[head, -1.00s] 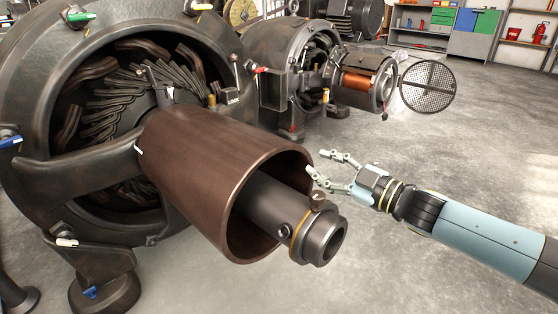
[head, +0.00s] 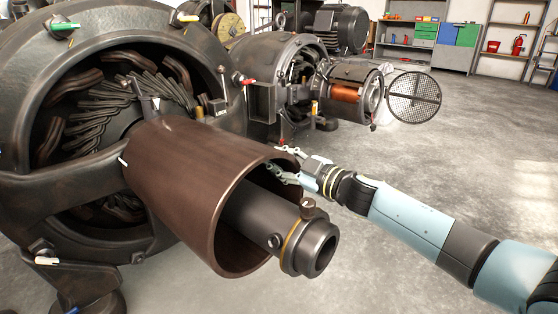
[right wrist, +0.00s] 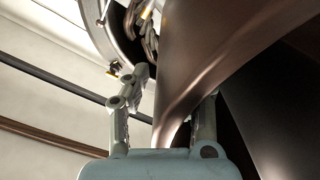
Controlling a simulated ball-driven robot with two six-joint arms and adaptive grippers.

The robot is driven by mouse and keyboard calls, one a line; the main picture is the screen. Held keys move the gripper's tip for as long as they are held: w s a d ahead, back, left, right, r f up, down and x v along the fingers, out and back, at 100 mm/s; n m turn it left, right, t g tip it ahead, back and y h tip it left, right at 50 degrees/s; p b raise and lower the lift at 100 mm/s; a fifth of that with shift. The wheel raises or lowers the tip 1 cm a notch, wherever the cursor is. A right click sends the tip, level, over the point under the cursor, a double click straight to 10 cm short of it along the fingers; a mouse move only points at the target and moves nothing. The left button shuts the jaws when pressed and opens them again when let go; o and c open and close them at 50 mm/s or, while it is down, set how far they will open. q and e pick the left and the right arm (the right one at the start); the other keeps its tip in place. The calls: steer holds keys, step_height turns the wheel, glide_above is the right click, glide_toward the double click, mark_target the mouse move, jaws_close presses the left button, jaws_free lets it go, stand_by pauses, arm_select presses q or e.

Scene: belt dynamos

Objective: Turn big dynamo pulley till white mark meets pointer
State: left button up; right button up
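The big brown dynamo pulley (head: 185,185) is a hollow drum around a dark shaft (head: 265,220). A small white mark (head: 123,160) shows at its back left edge. A thin dark upright piece (head: 154,103) stands above the pulley's back end; I cannot tell if it is the pointer. My right gripper (head: 279,160) is at the far right rim of the pulley. In the right wrist view the open fingers (right wrist: 166,110) straddle the pulley wall (right wrist: 185,95), one outside and one inside, partly hidden by the rim. A gap shows between the outer finger and the wall. My left gripper is out of view.
The large dark dynamo housing (head: 205,60) with coloured-handled fittings stands behind the pulley. A smaller dynamo (head: 290,75) with a copper part and a round mesh disc (head: 413,97) stands beyond. Shelves line the back wall. The floor at right is clear.

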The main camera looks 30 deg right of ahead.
mark_target(283, 197)
jaws_close()
steer(key=shift+d+f+m, duration=0.15)
steer(key=shift+f+m, duration=0.15)
steer(key=shift+w+d+f+m, duration=0.1)
steer(key=shift+d+f+m, duration=0.15)
steer(key=shift+f+m, duration=0.45)
steer(key=f+m, duration=0.2)
steer(key=f, duration=0.1)
steer(key=f+m, duration=0.3)
steer(key=shift+d+f+m, duration=0.2)
steer(key=shift+f+m, duration=0.1)
steer(key=shift+a+f+m, duration=0.2)
steer(key=shift+f+m, duration=0.4)
steer(key=shift+f, duration=0.05)
steer(key=shift+a+f+m, duration=0.2)
steer(key=shift+f+m, duration=0.4)
steer(key=shift+f, duration=0.05)
